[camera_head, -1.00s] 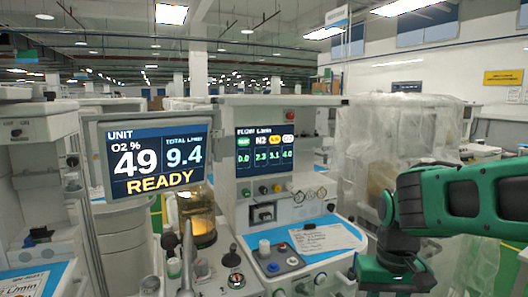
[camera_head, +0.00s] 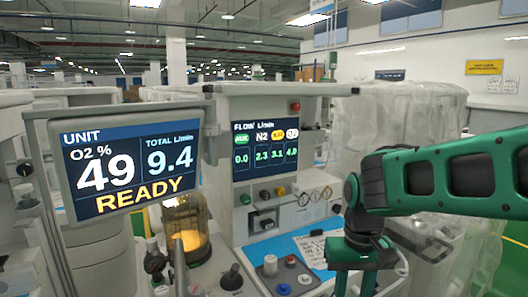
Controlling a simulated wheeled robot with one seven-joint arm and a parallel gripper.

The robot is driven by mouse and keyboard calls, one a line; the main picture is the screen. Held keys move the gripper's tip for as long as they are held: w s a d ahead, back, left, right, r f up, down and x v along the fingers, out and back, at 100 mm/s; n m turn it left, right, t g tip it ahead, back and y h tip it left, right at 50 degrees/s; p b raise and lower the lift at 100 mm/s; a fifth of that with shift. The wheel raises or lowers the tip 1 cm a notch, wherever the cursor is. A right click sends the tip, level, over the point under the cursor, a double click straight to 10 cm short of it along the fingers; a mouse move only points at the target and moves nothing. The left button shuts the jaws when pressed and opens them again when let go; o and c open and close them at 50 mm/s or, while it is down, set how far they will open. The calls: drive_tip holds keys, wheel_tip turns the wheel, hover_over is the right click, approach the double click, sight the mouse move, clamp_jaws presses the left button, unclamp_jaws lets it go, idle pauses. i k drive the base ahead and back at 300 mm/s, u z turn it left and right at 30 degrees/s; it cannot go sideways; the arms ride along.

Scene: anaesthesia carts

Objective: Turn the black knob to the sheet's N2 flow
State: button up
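The flow screen (camera_head: 265,150) shows 2.3 under N2, with 0.0, 3.1 and 4.0 in the other columns. The white handwritten sheet (camera_head: 318,243) lies on the blue work surface, partly behind my arm; its writing is too small to read. My green arm comes in from the right and bends down beside the sheet. My gripper is below the frame.
The unit screen (camera_head: 130,165) reads O2 49, total 9.4, READY. An amber glass canister (camera_head: 185,235) stands left of the knobs. A small block with coloured buttons (camera_head: 283,275) is in front. A plastic-covered machine (camera_head: 400,120) stands behind my arm.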

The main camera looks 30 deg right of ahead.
sight(265, 195)
drive_tip(key=z, duration=0.7)
drive_tip(key=k, duration=1.25)
drive_tip(key=u, duration=0.6)
drive_tip(key=i, duration=1.05)
drive_tip(key=z, duration=0.05)
